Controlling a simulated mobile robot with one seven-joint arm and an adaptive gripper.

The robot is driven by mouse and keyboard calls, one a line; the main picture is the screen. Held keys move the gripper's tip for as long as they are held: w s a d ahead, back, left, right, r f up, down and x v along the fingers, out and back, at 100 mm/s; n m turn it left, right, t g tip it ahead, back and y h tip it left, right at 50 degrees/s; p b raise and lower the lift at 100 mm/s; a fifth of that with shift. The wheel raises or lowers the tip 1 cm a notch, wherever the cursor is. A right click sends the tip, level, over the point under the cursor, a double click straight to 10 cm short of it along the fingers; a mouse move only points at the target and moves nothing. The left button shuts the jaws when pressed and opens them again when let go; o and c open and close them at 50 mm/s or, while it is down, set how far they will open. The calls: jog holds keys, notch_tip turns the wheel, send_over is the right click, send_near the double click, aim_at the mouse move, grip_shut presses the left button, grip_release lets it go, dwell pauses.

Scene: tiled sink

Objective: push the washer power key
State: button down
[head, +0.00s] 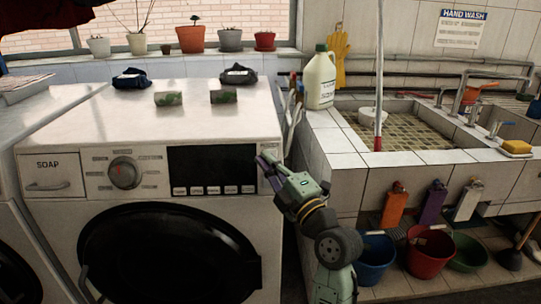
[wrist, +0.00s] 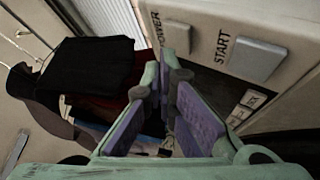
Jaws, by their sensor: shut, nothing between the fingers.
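The white washer (head: 235,120) stands at the left in the head view, with its control panel facing me. In the wrist view the grey rectangular power key (wrist: 177,37) sits by the word POWER, left of the grey start key (wrist: 230,57). My gripper (wrist: 163,65) is shut and empty. Its tips overlap the lower edge of the power key in the wrist view; I cannot tell whether they touch it. In the head view my gripper (head: 264,161) is at the panel's right end, right of the dark display (head: 212,165). The power key is too small to make out there.
A tiled sink (head: 430,157) stands right of the washer, with a white jug (head: 320,80) on its edge. Several buckets, one of them red (head: 430,252), stand below it. Two small green-patterned blocks and dark cloths lie on the washer top. Potted plants line the sill.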

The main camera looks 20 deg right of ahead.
jog(key=shift+w+f+b, duration=0.15)
jog(key=shift+b, duration=0.2)
jog(key=shift+w+f+b, duration=0.1)
jog(key=shift+w+b, duration=0.1)
jog(key=shift+b, duration=0.25)
jog(key=shift+d, duration=0.1)
jog(key=shift+w, duration=0.15)
jog(key=shift+b, duration=0.35)
jog(key=shift+s+r+b, duration=0.25)
jog(key=shift+s+b, duration=0.2)
jog(key=shift+s, duration=0.05)
jog(key=s+a+r+b, duration=0.1)
jog(key=s+r+b, duration=0.1)
jog(key=s, duration=0.3)
jog(key=shift+s+a, duration=0.25)
jog(key=shift+a, duration=0.15)
